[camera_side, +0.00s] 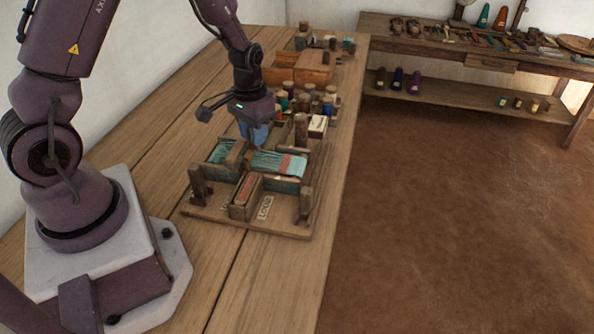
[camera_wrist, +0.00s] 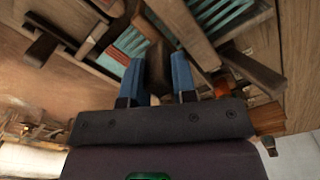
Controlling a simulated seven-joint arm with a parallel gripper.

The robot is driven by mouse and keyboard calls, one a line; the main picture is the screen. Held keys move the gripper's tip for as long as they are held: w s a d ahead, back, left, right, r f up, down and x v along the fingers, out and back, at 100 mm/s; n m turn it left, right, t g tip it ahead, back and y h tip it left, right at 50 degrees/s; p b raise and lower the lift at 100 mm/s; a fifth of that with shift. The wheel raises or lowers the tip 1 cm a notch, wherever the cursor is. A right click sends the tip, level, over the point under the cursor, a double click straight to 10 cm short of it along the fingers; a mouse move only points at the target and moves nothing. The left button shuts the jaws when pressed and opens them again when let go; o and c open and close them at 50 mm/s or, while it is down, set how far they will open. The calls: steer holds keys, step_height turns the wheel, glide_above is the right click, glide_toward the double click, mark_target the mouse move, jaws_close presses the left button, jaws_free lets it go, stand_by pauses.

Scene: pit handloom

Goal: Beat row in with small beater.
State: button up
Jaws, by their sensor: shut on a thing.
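My gripper (camera_side: 252,144) is over the loom, fingers pointing down. In the wrist view its blue fingers (camera_wrist: 157,62) are shut on a dark brown wooden piece, apparently the small beater (camera_wrist: 158,72).
Upright wooden posts (camera_side: 306,202) stand around the loom. Several thread spools (camera_side: 328,105) and a wooden box (camera_side: 312,68) sit behind it. A second table (camera_side: 490,62) with tools is at the back right. The bench in front of the loom is clear.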

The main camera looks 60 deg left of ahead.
steer(key=o, duration=0.8)
steer(key=shift+s+d+f, duration=0.15)
steer(key=shift+s+f, duration=0.05)
steer(key=shift+s, duration=0.05)
steer(key=shift+w+r, duration=0.1)
steer(key=shift+r, duration=3.3)
steer(key=s+d+r+m+t, duration=0.1)
steer(key=s+d+r+t, duration=0.1)
steer(key=s+d+r, duration=0.2)
steer(key=s+d+r+m+t, duration=0.1)
steer(key=s+d+r, duration=0.3)
steer(key=r, duration=0.4)
steer(key=s+d+r+m+t, duration=0.1)
steer(key=s+d+r+t, duration=0.1)
steer(key=s+d+r, duration=0.2)
steer(key=shift+s+r+t, duration=0.15)
steer(key=shift+s+r, duration=0.2)
steer(key=shift+r, duration=0.3)
steer(key=shift+s+r+t, duration=0.15)
steer(key=shift+s+r, duration=0.15)
steer(key=shift+r, duration=0.3)
